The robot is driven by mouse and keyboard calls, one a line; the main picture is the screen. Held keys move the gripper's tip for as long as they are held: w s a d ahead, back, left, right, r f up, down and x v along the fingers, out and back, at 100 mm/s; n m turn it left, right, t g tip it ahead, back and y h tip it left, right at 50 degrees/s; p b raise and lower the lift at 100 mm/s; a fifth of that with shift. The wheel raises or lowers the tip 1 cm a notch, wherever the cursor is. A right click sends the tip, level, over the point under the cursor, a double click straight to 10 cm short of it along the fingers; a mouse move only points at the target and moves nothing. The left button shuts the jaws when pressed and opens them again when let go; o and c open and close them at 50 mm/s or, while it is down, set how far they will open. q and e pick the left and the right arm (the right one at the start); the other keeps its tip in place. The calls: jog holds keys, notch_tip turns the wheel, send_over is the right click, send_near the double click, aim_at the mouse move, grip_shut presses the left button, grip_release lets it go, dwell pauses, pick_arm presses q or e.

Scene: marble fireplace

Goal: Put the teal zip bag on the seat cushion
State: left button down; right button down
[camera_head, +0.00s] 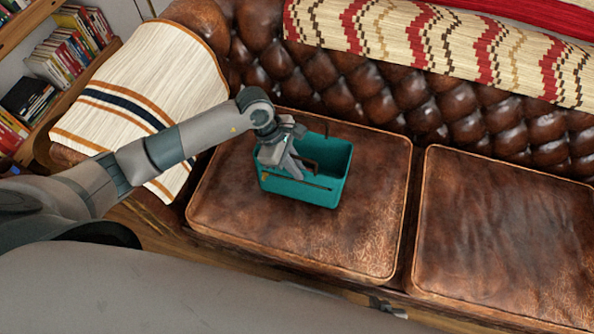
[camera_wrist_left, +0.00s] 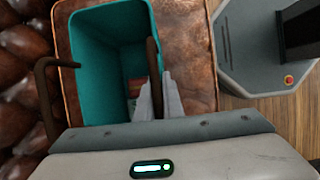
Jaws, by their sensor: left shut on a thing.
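The teal zip bag (camera_head: 325,190) is an open-topped, box-shaped bag with brown handles, upright at the left seat cushion (camera_head: 330,245). Its base appears to rest on the brown leather, though a small gap cannot be ruled out. My left gripper (camera_head: 292,166) is shut on the bag's near handle. In the left wrist view, the fingers (camera_wrist_left: 160,97) close around that dark handle strap (camera_wrist_left: 153,70), and the bag (camera_wrist_left: 90,60) hangs or stands beyond them. The other handle stands free. Only a small grey part, apparently my right gripper (camera_head: 388,307), shows at the sofa's front edge.
A tufted leather backrest (camera_head: 370,95) rises behind, with a patterned blanket (camera_head: 450,50) along it. A striped throw (camera_head: 150,85) covers the left armrest. A bookshelf (camera_head: 45,90) stands at far left. The right seat cushion (camera_head: 500,230) is clear.

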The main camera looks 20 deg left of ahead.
pick_arm(q)
notch_tip(320, 180, down, 2)
jog(key=shift+f, duration=0.15)
pick_arm(e)
jog(key=shift+w+a, duration=0.3)
jog(key=shift+a, duration=0.1)
pick_arm(q)
jog(key=shift+f, duration=0.1)
jog(key=c, duration=2.2)
grip_release()
jog(key=o, duration=0.3)
pick_arm(e)
jog(key=shift+d+r, duration=0.15)
jog(key=shift+r, duration=0.05)
jog(key=shift+s, duration=0.1)
